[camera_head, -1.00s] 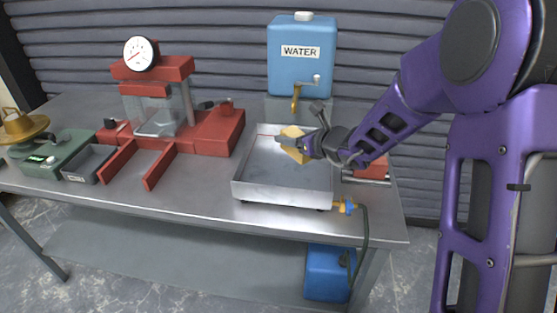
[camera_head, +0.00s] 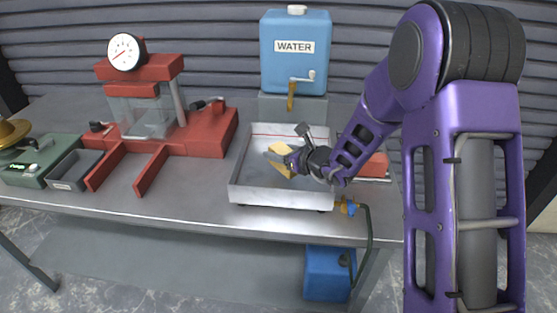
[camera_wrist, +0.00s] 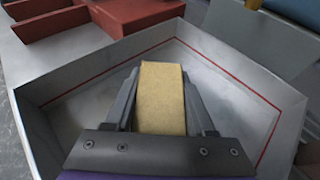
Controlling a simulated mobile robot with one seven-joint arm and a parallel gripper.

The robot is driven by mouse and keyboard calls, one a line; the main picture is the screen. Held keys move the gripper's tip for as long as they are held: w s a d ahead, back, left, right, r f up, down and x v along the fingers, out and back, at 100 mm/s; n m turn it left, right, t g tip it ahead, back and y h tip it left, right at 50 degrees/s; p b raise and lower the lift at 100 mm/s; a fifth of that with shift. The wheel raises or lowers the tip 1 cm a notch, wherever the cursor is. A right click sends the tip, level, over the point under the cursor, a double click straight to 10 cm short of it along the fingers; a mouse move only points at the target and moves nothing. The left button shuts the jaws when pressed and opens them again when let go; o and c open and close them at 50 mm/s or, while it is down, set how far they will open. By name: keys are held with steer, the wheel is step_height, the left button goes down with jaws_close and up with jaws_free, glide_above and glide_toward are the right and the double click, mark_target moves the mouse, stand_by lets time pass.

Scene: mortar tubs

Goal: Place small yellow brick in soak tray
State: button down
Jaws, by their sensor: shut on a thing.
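The small yellow brick (camera_head: 281,160) is held in my gripper (camera_head: 279,158), over the inside of the soak tray. In the wrist view the yellow brick (camera_wrist: 161,98) sits between the two fingers of my gripper (camera_wrist: 162,92), which are shut on its sides. The soak tray (camera_head: 281,196) is a shallow pale metal tray with a red line around its inner wall; it also surrounds the brick in the wrist view (camera_wrist: 75,85). I cannot tell whether the brick's lower end touches the tray floor.
A blue water tank (camera_head: 295,62) with a brass tap stands behind the tray. A red press (camera_head: 205,130) with a dial and a grey bin (camera_head: 75,169) are to the left. A red block (camera_head: 375,165) lies right of the tray. A valve (camera_head: 348,207) juts from the tray's front right.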

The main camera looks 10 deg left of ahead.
steer(key=shift+f, duration=1.25)
steer(key=shift+f+b, duration=0.15)
steer(key=shift+b, duration=0.15)
steer(key=shift+c, duration=1.2)
jaws_free()
steer(key=p+v, duration=0.1)
steer(key=v, duration=1.1)
steer(key=shift+w+d, duration=0.1)
